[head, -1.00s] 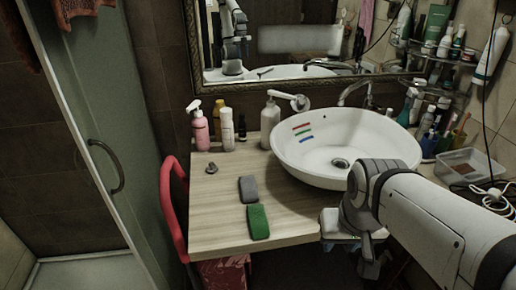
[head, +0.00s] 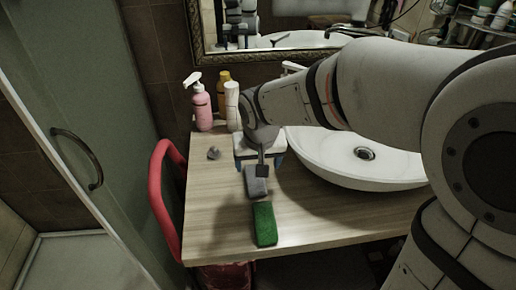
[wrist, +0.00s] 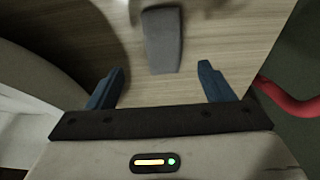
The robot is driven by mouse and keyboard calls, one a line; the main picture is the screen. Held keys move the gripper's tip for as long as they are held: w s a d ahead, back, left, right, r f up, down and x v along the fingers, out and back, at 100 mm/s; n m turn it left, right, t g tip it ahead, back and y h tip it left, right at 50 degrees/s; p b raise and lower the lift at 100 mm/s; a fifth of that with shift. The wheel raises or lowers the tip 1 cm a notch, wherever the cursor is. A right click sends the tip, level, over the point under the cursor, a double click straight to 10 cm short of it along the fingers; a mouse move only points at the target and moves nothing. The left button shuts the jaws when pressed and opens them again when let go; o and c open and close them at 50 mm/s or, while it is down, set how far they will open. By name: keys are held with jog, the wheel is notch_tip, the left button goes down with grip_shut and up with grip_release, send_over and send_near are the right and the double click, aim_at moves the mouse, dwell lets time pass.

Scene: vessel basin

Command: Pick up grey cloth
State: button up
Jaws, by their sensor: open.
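The grey cloth (head: 256,184) is a small folded block lying on the wooden counter (head: 210,220), just behind the green cloth. My gripper (head: 259,162) is over the counter at the cloth's far end and partly hides it in the head view. In the wrist view the grey cloth (wrist: 162,40) lies ahead of the fingertips, roughly centred between them. My gripper (wrist: 162,80) also shows there, with its two blue fingers apart and nothing between them.
A green cloth (head: 264,224) lies just in front of the grey one. A white basin (head: 350,165) stands to the right. A small grey object (head: 214,153) lies left of my gripper. A red chair-like frame (head: 165,200) borders the left edge.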

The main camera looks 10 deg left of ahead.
jog(key=x, duration=0.8)
jog(key=shift+w+a, duration=0.1)
jog(key=shift+a, duration=0.15)
jog(key=shift+r, duration=0.1)
jog(key=shift+c, duration=0.2)
jog(key=c, duration=1)
notch_tip(320, 180, up, 10)
jog(key=shift+r, duration=0.1)
jog(key=o, duration=0.4)
jog(key=c, duration=0.3)
jog(key=shift+d, duration=0.1)
jog(key=shift+c, duration=0.2)
